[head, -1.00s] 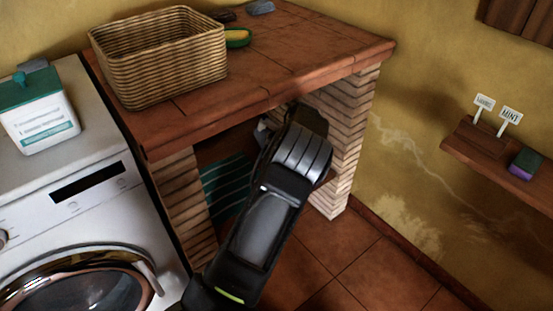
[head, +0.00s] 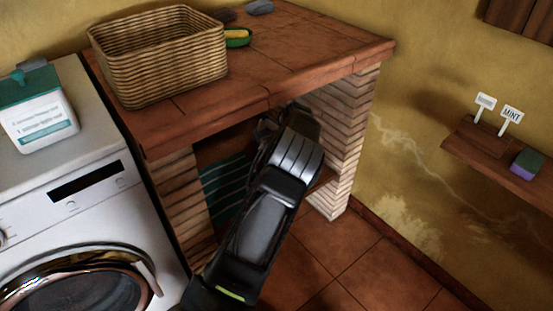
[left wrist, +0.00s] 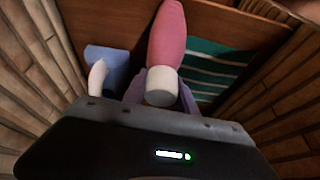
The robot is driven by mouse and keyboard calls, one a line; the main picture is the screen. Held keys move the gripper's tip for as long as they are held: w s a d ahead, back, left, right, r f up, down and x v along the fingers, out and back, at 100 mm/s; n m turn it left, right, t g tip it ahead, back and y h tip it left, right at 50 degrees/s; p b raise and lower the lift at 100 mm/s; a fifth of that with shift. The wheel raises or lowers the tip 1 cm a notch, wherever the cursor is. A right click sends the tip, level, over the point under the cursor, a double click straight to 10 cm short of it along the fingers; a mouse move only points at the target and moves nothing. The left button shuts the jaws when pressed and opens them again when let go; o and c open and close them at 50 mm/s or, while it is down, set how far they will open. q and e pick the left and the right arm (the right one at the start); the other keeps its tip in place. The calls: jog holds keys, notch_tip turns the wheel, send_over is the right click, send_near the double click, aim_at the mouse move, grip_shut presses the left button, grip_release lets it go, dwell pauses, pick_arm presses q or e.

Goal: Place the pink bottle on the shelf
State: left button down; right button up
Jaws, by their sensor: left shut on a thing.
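The pink bottle (left wrist: 167,35) with a white cap (left wrist: 161,86) shows in the left wrist view, its cap end toward the camera. My left gripper (left wrist: 161,98) is shut on it near the cap. In the head view my left arm reaches under the brick counter, where the gripper (head: 285,118) is mostly hidden and the bottle cannot be made out. A brown wooden shelf surface (left wrist: 110,22) lies inside the alcove beneath and around the bottle. I cannot tell whether the bottle touches it. My right gripper is not in view.
A blue item (left wrist: 112,65) with a white part stands left of the bottle; a teal striped cloth (left wrist: 215,65) is to its right. Brick pillars (head: 343,140) flank the opening. A basket (head: 160,75) stands on the counter. A washing machine (head: 85,215) stands at left.

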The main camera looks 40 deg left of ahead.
pick_arm(q)
jog(key=shift+s+d+f+b, duration=0.15)
jog(key=shift+f+b, duration=0.15)
jog(key=shift+f, duration=0.3)
jog(key=c, duration=1.4)
grip_release()
jog(key=shift+s+f, duration=0.1)
jog(key=shift+f, duration=0.05)
jog(key=shift+o, duration=0.7)
jog(key=shift+f, duration=0.2)
jog(key=o, duration=0.3)
jog(key=shift+r, duration=0.2)
jog(key=shift+w, duration=0.2)
jog(key=shift+r, duration=0.15)
jog(key=shift+r+p, duration=0.4)
jog(key=shift+r, duration=0.1)
jog(key=p+v, duration=0.1)
jog(key=v, duration=0.2)
jog(key=shift+w+r, duration=0.1)
jog(key=shift+r, duration=0.3)
jog(key=s+d+p, duration=0.1)
jog(key=s+d, duration=0.2)
jog(key=d, duration=0.8)
jog(key=shift+s+f, duration=0.3)
jog(key=shift+s, duration=0.1)
